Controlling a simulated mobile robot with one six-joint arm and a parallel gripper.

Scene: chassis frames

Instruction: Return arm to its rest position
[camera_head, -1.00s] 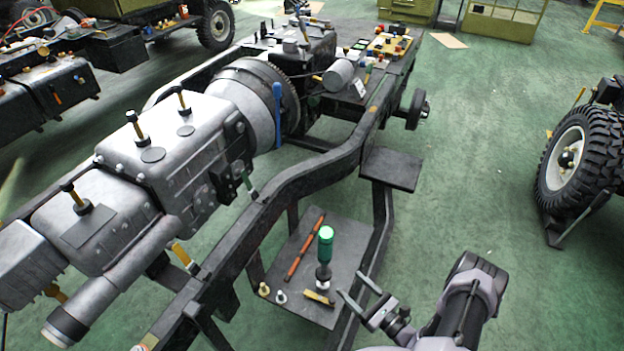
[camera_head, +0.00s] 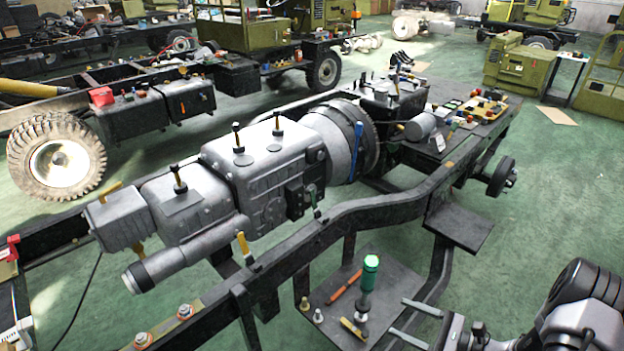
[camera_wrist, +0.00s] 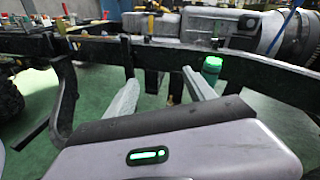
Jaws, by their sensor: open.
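My gripper (camera_head: 398,317) is at the lower right in the head view, its two pale fingers apart and pointing left with nothing between them. In the wrist view the open fingers (camera_wrist: 160,82) point toward the chassis. A green-handled tool (camera_head: 370,264) stands upright on a low dark shelf (camera_head: 392,282), just left of and beyond the fingertips. Its green top also shows beside the right finger in the wrist view (camera_wrist: 212,65), which hides part of it. My arm runs off the lower right of the head view.
The black chassis frame (camera_head: 335,222) with a grey gearbox (camera_head: 262,172) crosses the middle. An orange rod (camera_head: 345,288) and small brass fittings lie on the shelf. A small side plate (camera_head: 458,228) juts from the frame near my arm. Green floor (camera_head: 560,190) at the right is open.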

